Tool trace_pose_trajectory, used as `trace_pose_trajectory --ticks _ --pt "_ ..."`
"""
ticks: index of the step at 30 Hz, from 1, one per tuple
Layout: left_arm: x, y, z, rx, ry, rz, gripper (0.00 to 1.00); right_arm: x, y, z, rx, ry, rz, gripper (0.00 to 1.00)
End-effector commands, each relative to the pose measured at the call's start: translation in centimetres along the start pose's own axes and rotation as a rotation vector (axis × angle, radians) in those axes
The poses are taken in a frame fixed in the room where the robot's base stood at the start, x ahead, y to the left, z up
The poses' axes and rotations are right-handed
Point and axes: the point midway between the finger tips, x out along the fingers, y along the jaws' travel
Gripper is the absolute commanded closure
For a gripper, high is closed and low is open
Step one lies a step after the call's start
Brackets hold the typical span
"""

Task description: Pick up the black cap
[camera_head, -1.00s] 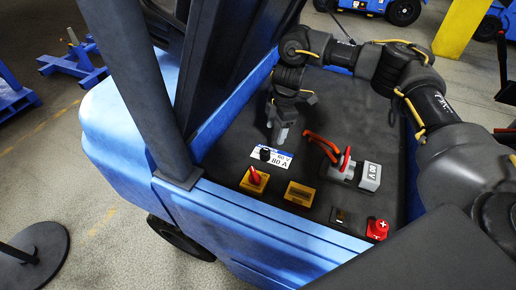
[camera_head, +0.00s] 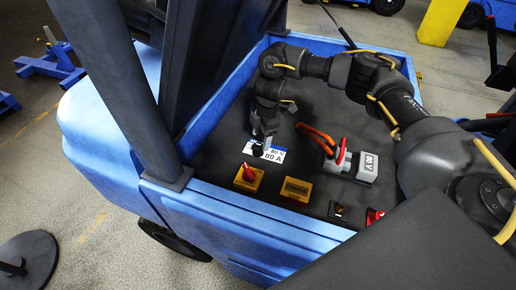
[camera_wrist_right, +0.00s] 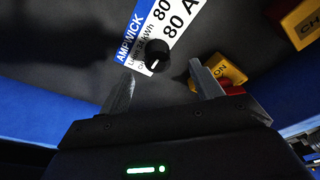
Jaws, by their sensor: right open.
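The black cap (camera_head: 257,150) is a small round knob standing on the white and blue battery label (camera_head: 272,154) on the truck's dark deck. In the right wrist view the cap (camera_wrist_right: 157,54) shows upper middle, just beyond the fingertips. My right gripper (camera_head: 267,142) points down right beside the cap, and partly overlaps the label in the head view. In the wrist view the right gripper's fingers (camera_wrist_right: 163,82) are apart with nothing between them. I cannot tell whether they touch the deck. My left gripper is not in view.
A yellow box with a red knob (camera_head: 248,177) and a second yellow box (camera_head: 296,189) stand in front of the label. A grey connector marked 80 V (camera_head: 366,167) with orange cables (camera_head: 316,135) is to the right. Blue truck walls (camera_head: 250,214) border the deck.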

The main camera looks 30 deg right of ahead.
Motion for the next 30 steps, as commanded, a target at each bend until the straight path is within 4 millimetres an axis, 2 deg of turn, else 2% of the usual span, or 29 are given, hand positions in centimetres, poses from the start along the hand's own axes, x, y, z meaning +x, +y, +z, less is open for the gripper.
trace_pose_trajectory --ticks 5,9,13,22,30 --pt "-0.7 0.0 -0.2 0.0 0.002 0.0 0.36 0.8 0.1 -0.1 0.0 -0.001 -0.003 0.35" --pt "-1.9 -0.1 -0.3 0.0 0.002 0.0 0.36 2.8 0.4 -0.2 0.001 -0.002 -0.003 0.35" --pt "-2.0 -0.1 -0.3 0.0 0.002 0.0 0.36 4.5 0.4 -0.2 0.0 -0.001 -0.002 0.35" --pt "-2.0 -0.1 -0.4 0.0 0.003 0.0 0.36 5.2 0.4 -0.1 0.0 0.0 0.0 0.35" --pt "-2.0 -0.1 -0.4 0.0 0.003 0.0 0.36 5.2 0.4 -0.1 0.0 0.0 0.0 0.7"
